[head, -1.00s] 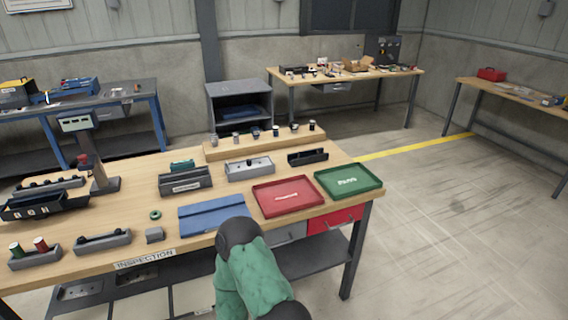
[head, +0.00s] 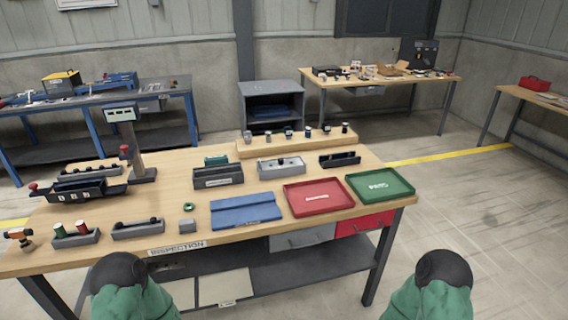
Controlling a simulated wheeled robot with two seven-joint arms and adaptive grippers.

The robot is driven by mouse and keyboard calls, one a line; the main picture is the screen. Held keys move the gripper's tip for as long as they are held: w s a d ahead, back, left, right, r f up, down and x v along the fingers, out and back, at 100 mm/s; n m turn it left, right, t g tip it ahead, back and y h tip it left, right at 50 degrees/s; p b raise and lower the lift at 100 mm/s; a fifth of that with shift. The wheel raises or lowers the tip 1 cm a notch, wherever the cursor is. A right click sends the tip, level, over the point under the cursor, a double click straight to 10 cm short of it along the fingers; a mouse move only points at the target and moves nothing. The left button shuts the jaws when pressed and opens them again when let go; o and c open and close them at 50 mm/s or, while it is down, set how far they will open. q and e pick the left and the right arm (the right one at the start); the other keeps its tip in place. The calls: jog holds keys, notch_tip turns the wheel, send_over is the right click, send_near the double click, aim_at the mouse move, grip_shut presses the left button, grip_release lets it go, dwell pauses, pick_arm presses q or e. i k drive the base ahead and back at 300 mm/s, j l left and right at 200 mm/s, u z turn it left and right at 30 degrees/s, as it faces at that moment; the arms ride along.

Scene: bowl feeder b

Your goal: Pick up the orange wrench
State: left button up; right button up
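I cannot make out an orange wrench for certain in the head view. A small orange-topped item (head: 18,233) with a dark lower part is on the inspection bench (head: 165,222), at its front left corner; it is too small to tell what it is. Neither of my grippers shows. Only green and black links of my two arms show at the bottom edge, one left and one right, in front of the bench.
On the bench are a blue flat case (head: 245,211), a red tray (head: 318,197), a green tray (head: 380,184), a grey block (head: 192,224) and several small bins. A dark cabinet (head: 272,105) stands behind. Clear floor (head: 480,230) lies to the right.

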aim_at(27, 246)
jog(key=u, duration=1.85)
